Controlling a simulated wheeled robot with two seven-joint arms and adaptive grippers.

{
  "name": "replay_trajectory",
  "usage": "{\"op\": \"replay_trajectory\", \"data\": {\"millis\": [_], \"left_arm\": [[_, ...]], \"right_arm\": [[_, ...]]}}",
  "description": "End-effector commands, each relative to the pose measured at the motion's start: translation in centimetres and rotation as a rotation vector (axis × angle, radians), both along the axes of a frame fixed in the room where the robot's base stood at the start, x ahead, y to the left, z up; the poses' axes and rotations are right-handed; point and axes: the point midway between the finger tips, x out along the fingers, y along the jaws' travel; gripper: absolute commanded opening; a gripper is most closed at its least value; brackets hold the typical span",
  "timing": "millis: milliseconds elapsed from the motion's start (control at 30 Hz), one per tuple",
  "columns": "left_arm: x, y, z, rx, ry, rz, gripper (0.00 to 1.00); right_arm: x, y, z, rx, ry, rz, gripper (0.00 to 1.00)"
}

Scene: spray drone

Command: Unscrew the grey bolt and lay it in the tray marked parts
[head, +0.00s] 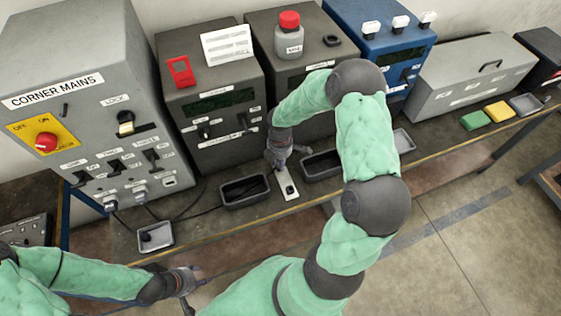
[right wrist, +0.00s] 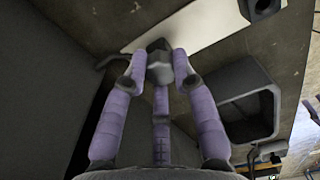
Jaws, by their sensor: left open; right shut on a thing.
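My right gripper (head: 277,164) is low over the bench at a narrow white plate (head: 289,196). In the right wrist view its purple fingers (right wrist: 158,75) are closed around a dark grey bolt head (right wrist: 159,52), beside the white plate (right wrist: 190,20). I cannot tell whether the bolt is still seated. In the head view the gripper hides it. A dark fitting (head: 290,189) sits on the plate. Black trays stand left (head: 244,203) and right (head: 308,174) of the plate; I cannot read a parts marking on either. My left gripper (head: 192,279) is open and empty, off the bench front.
A small grey tray (head: 168,239) holding a dark item stands front left, near black cables (head: 182,210). The corner mains cabinet (head: 70,110) and dark instrument boxes (head: 205,95) line the back. My right arm hides part of the bench.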

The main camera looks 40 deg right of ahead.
Motion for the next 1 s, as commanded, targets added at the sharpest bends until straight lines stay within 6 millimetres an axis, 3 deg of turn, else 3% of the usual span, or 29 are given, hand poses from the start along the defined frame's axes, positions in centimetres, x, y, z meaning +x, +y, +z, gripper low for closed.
{"op": "replay_trajectory", "data": {"millis": [1000], "left_arm": [[0.0, 0.0, 4.9, 0.000, 0.000, 0.000, 0.51]], "right_arm": [[0.0, 0.0, 0.1, 0.002, -0.001, 0.539, 0.00]]}}
